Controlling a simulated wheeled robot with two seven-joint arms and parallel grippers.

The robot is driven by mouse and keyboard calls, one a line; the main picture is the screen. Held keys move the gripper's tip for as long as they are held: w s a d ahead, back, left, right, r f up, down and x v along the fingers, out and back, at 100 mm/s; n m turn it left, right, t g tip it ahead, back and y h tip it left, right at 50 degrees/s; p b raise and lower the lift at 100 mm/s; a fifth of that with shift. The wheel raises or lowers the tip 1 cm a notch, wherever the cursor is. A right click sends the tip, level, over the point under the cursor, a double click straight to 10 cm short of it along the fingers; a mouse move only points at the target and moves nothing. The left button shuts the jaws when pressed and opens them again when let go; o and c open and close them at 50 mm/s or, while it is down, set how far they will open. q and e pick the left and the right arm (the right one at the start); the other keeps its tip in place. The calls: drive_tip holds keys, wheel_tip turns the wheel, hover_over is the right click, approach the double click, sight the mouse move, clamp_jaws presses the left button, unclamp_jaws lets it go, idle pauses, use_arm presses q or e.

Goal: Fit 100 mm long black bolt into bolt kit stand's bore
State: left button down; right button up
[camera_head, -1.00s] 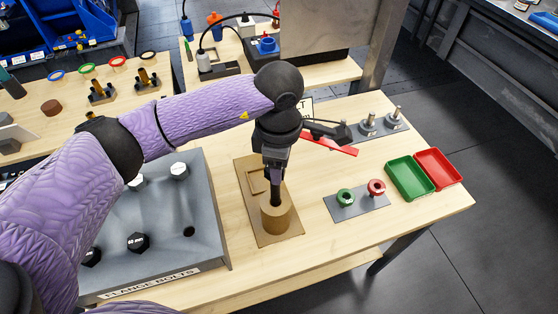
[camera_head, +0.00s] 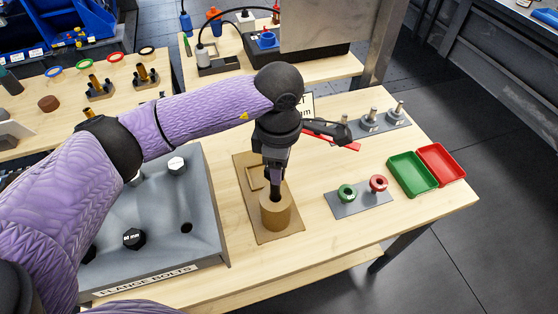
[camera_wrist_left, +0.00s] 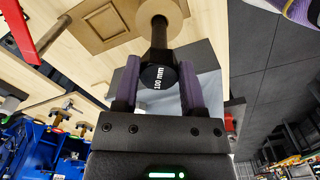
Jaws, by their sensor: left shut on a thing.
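The black bolt (camera_wrist_left: 158,78) has a head marked "100 mm", seen facing the left wrist camera. My left gripper (camera_wrist_left: 160,90) is shut on its head, one finger on each side. The bolt's dark shaft points down at the bolt kit stand (camera_head: 275,217), a brown cylinder on a flat brown plate. In the head view my left gripper (camera_head: 276,172) is just above the stand, with the lower shaft at the bore opening. The stand also shows in the left wrist view (camera_wrist_left: 160,10). How deep the tip sits is hidden. My right gripper is out of view.
The grey flange bolts block (camera_head: 205,245) stands left of the stand, with several black and white bolt heads and an empty hole. A grey plate (camera_head: 362,201) with a green and a red ring, and green (camera_head: 412,174) and red (camera_head: 441,163) trays, are at right.

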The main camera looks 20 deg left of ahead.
sight(279, 200)
use_arm(q)
drive_tip(key=shift+f+b, duration=3.7)
drive_tip(key=shift+f, duration=0.65)
drive_tip(key=shift+r, duration=0.1)
drive_tip(key=shift+c, duration=0.4)
unclamp_jaws()
wheel_tip(279, 200, up, 10)
drive_tip(key=shift+f+p, duration=0.1)
drive_tip(key=shift+p, duration=0.6)
